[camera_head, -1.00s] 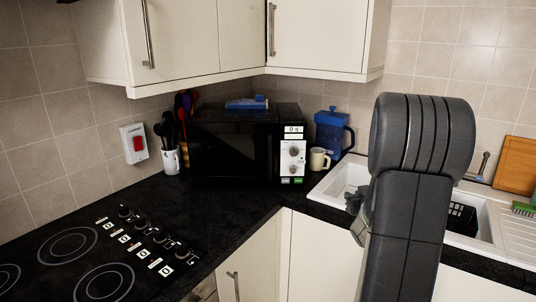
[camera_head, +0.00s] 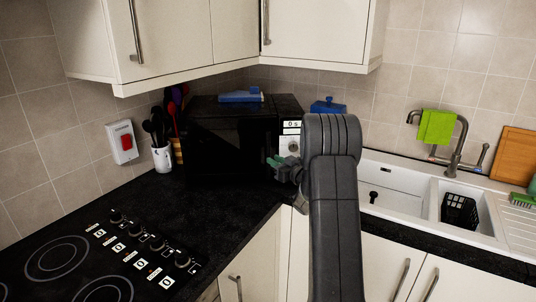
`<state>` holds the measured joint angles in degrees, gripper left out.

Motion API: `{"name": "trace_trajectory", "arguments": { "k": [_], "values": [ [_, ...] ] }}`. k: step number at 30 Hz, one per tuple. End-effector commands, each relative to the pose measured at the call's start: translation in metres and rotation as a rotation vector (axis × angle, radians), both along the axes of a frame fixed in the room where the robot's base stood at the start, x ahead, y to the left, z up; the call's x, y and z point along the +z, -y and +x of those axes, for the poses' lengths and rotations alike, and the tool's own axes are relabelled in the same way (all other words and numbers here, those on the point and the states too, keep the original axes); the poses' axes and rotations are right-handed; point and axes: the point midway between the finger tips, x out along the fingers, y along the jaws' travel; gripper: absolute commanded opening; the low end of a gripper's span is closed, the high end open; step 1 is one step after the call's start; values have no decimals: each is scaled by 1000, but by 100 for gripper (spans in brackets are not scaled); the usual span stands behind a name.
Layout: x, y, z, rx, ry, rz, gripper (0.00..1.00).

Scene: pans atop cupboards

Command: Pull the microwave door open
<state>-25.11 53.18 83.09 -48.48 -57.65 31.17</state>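The black microwave (camera_head: 225,145) stands in the back corner of the counter, with its light control panel (camera_head: 290,132) at its right side. Its dark door (camera_head: 220,160) looks closed, though its edges are hard to make out against the black body. My gripper (camera_head: 275,163) is in front of the right part of the microwave, near the door's handle side. The handle is hidden behind the gripper or too dark to tell. The fingers are small and partly hidden by my wrist, so I cannot see whether they are open or touching the door.
A utensil pot (camera_head: 162,158) stands left of the microwave. A blue box (camera_head: 241,97) lies on top of it. A blue jug (camera_head: 327,107) is partly behind my arm. The hob (camera_head: 100,265) and bare counter (camera_head: 215,215) lie in front; the sink (camera_head: 400,190) is right.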

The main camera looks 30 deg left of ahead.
Motion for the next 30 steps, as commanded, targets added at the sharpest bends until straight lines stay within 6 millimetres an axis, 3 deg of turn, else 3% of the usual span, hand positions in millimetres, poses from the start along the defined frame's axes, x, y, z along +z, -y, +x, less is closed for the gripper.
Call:
{"name": "trace_trajectory", "arguments": {
  "k": [3,9,20,24,30],
  "values": [
    [2,-20,9,1,0,1,22],
    [1,-39,19,0,0,0,22],
    [0,-43,21,-2,0,-1,22],
    [0,-43,21,-2,0,0,0],
    [0,-43,21,-3,0,0,0]
  ]
}}
